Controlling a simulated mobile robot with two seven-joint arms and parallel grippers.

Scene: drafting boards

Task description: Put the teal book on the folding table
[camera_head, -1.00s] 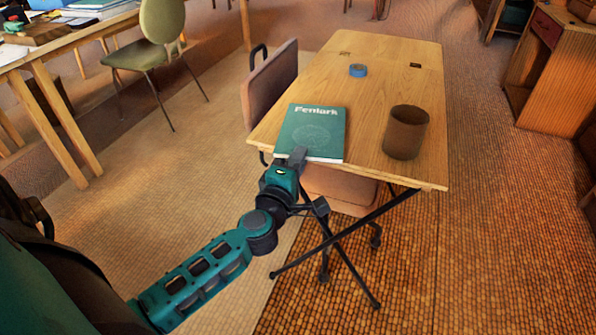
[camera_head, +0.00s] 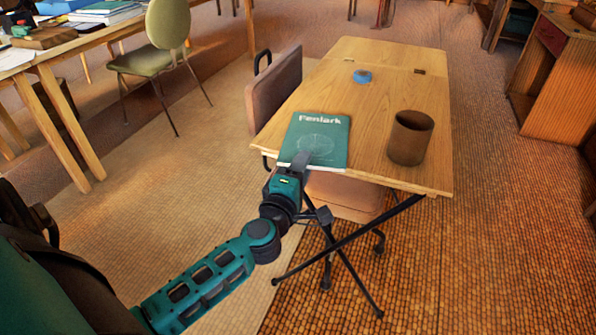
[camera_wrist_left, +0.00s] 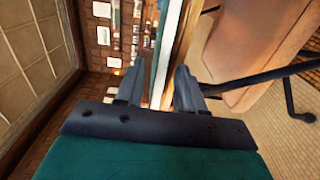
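The teal book (camera_head: 322,132), titled "Fenlark", lies flat on the wooden folding table (camera_head: 375,100) at its near left corner, its front edge close to the table's edge. My left gripper (camera_head: 301,163) is at the book's near edge, one finger showing above the cover. In the left wrist view my left gripper's fingers (camera_wrist_left: 160,88) stand apart, with the book's pale page edge (camera_wrist_left: 166,45) and the table edge showing between and beyond them. The fingers look open around the edge, not clamped. My right gripper is out of view.
A brown cup (camera_head: 410,138) stands right of the book and a blue tape roll (camera_head: 362,76) lies farther back. A padded chair (camera_head: 274,90) is at the table's left side. The table's middle is clear.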

